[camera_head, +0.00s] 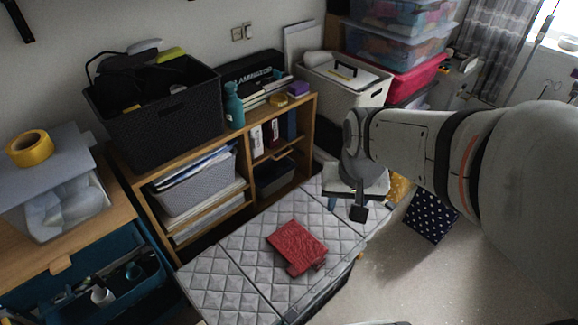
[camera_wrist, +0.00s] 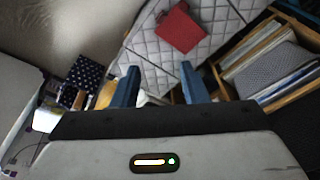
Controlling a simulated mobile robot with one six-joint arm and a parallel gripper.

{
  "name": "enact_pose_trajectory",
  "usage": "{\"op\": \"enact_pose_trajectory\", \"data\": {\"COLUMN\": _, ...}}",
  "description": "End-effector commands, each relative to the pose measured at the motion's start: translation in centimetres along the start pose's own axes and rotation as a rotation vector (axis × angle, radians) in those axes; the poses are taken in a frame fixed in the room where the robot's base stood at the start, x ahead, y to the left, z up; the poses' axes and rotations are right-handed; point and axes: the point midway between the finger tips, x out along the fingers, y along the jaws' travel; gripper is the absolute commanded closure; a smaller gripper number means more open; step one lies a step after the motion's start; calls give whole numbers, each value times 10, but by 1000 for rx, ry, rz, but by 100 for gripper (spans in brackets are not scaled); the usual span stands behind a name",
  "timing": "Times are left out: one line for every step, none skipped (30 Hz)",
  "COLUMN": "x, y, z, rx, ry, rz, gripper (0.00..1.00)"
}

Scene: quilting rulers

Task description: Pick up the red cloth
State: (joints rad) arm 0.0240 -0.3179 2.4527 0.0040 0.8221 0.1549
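The red cloth (camera_head: 297,248) lies folded on the grey quilted bench top (camera_head: 226,267), near its middle. It also shows in the wrist view (camera_wrist: 180,27), at the top, ahead of the fingers. My gripper (camera_wrist: 158,84) has its two blue fingers spread apart with nothing between them. In the head view my gripper (camera_head: 346,202) is above the right end of the quilted top, up and to the right of the cloth and apart from it. Its fingers are partly hidden by the wrist there.
A wooden shelf (camera_head: 311,118) with a grey basket (camera_head: 196,187) and books stands along the back of the bench. A black basket (camera_head: 157,105) sits on it. A dotted navy box (camera_head: 431,215) stands on the floor at right. The quilted top around the cloth is clear.

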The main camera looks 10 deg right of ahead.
Motion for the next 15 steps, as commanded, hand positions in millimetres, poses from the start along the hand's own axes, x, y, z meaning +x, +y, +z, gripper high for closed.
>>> {"op": "enact_pose_trajectory", "data": {"x": 50, "y": 1, "z": -3, "rx": 59, "ry": -26, "rz": 6, "gripper": 60}}
{"op": "enact_pose_trajectory", "data": {"x": 69, "y": 1, "z": -8, "rx": 100, "ry": -36, "rz": 9, "gripper": 60}}
{"op": "enact_pose_trajectory", "data": {"x": 93, "y": 1, "z": -13, "rx": 154, "ry": -48, "rz": 14, "gripper": 60}}
{"op": "enact_pose_trajectory", "data": {"x": 112, "y": 1, "z": -17, "rx": 195, "ry": -57, "rz": 18, "gripper": 60}}
{"op": "enact_pose_trajectory", "data": {"x": 131, "y": 2, "z": -20, "rx": 235, "ry": -67, "rz": 22, "gripper": 60}}
{"op": "enact_pose_trajectory", "data": {"x": 156, "y": 2, "z": -25, "rx": 289, "ry": -77, "rz": 27, "gripper": 60}}
{"op": "enact_pose_trajectory", "data": {"x": 176, "y": 2, "z": -27, "rx": 329, "ry": -87, "rz": 33, "gripper": 60}}
{"op": "enact_pose_trajectory", "data": {"x": 195, "y": 2, "z": -30, "rx": 367, "ry": -94, "rz": 37, "gripper": 60}}
{"op": "enact_pose_trajectory", "data": {"x": 220, "y": 3, "z": -33, "rx": 419, "ry": -106, "rz": 44, "gripper": 60}}
{"op": "enact_pose_trajectory", "data": {"x": 238, "y": 3, "z": -35, "rx": 456, "ry": -113, "rz": 50, "gripper": 60}}
{"op": "enact_pose_trajectory", "data": {"x": 256, "y": 4, "z": -37, "rx": 491, "ry": -120, "rz": 55, "gripper": 60}}
{"op": "enact_pose_trajectory", "data": {"x": 278, "y": 4, "z": -39, "rx": 535, "ry": -128, "rz": 62, "gripper": 60}}
{"op": "enact_pose_trajectory", "data": {"x": 293, "y": 5, "z": -40, "rx": 567, "ry": -134, "rz": 67, "gripper": 60}}
{"op": "enact_pose_trajectory", "data": {"x": 307, "y": 5, "z": -41, "rx": 596, "ry": -138, "rz": 72, "gripper": 60}}
{"op": "enact_pose_trajectory", "data": {"x": 323, "y": 6, "z": -42, "rx": 631, "ry": -145, "rz": 78, "gripper": 60}}
